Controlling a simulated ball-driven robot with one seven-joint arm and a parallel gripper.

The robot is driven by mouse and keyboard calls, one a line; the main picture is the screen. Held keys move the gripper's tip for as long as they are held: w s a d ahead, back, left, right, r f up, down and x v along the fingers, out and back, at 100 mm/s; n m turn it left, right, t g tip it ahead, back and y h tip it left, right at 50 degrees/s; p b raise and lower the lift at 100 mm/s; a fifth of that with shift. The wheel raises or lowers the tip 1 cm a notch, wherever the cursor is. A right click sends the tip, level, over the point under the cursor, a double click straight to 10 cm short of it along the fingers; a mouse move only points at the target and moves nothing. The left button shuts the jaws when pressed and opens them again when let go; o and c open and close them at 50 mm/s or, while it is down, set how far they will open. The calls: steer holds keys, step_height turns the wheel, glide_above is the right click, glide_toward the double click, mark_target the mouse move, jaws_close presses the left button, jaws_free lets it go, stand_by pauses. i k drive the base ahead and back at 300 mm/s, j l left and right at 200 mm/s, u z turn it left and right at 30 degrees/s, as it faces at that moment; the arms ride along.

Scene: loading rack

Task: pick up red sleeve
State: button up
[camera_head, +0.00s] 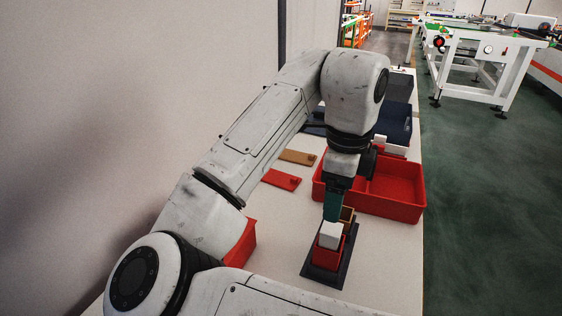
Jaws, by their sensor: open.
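A small red sleeve (327,257) stands upright on a dark base plate (312,277) near the front of the table. A white block (329,234) shows at its top. A tan piece (348,214) is just behind it, partly hidden. My gripper (332,212) points down at the back of the white block, above and behind the red sleeve. It is open; its teal fingers overlap each other in this view, so the gap between them is hidden. I cannot tell whether the fingers touch the block or the tan piece.
A red divided bin (398,205) stands right behind the gripper, with blue bins (398,120) farther back. A red plate (282,180) and a tan plate (297,157) lie to the left. Another red container (243,246) is partly behind my arm. The table's front right is clear.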

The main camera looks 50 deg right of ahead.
mark_target(325, 259)
steer(key=k, duration=1)
